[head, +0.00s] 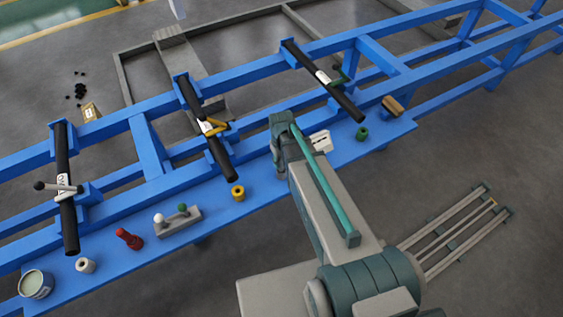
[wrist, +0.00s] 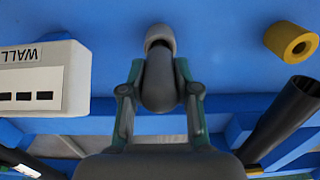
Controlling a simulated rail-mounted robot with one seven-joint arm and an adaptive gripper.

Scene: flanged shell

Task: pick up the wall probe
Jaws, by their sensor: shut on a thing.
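The wall probe (wrist: 160,85) is a dark grey rounded body with a pale, whitish end (wrist: 160,37), in the middle of the wrist view. My gripper (wrist: 160,92) has a finger on each side of it and is shut on it. The pale end points away from my gripper, towards the blue shelf; whether it touches the shelf I cannot tell. In the head view my gripper (head: 283,133) is over the shelf, and my arm hides the probe. A white box (wrist: 45,80) marked WALL is left of the probe in the wrist view.
The white box (head: 320,141) is right of my gripper in the head view. A yellow ring (head: 238,193) and black pipe (head: 218,158) are to its left. A green ring (head: 362,133) and brown block (head: 393,105) are further right on the blue shelf (head: 270,185).

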